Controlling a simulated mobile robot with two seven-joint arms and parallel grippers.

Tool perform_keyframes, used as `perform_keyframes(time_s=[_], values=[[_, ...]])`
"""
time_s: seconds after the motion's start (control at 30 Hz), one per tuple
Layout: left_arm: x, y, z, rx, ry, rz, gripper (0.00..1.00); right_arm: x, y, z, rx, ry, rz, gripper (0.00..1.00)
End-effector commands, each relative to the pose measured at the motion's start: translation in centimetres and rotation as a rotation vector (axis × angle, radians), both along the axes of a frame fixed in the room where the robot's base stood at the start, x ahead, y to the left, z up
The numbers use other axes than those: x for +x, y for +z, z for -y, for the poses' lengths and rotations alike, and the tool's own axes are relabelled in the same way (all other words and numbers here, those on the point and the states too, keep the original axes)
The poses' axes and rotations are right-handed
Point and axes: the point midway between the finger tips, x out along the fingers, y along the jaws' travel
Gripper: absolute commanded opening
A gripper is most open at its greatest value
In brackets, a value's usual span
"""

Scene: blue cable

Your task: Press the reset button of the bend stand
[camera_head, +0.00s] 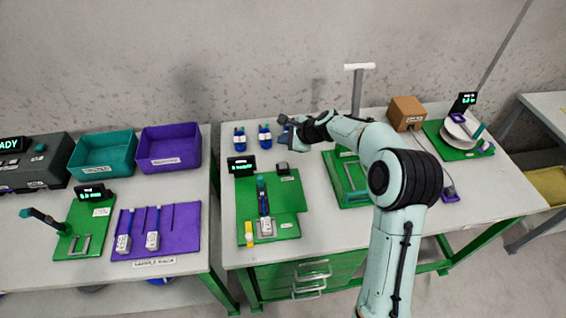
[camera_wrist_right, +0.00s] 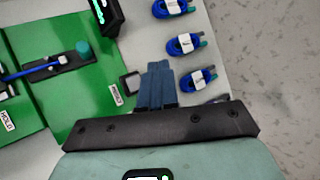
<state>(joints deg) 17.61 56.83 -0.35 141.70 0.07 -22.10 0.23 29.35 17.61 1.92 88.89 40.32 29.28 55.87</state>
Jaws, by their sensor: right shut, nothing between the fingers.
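The bend stand (camera_head: 285,205) is a green base with a small dark display (camera_head: 242,165), a blue cable clamped along its middle and a small yellow part at its front. My right gripper (camera_head: 285,132) is over the back of the table, behind the button. My left gripper is out of view.
Coiled blue cables (camera_head: 239,137) lie behind the stand. Right of it stand another green fixture (camera_head: 345,185), a brown box (camera_head: 405,112) and a scale with a white plate (camera_head: 461,130). The left table holds a purple rack (camera_head: 180,235) and two bins.

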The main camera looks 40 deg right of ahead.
Motion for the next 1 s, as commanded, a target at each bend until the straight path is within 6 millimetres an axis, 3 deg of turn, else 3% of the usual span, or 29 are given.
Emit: perform_keyframes(time_s=[0.37,0.8,1.0], values=[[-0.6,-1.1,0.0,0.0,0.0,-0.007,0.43,-0.1,-1.4,0.0,0.0,0.0,-0.001,0.0],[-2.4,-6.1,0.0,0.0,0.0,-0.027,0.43,-0.1,-7.3,0.0,0.0,0.0,-0.001,0.0],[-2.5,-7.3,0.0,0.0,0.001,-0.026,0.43,0.0,-8.8,0.0,0.0,0.0,0.0,0.0]])
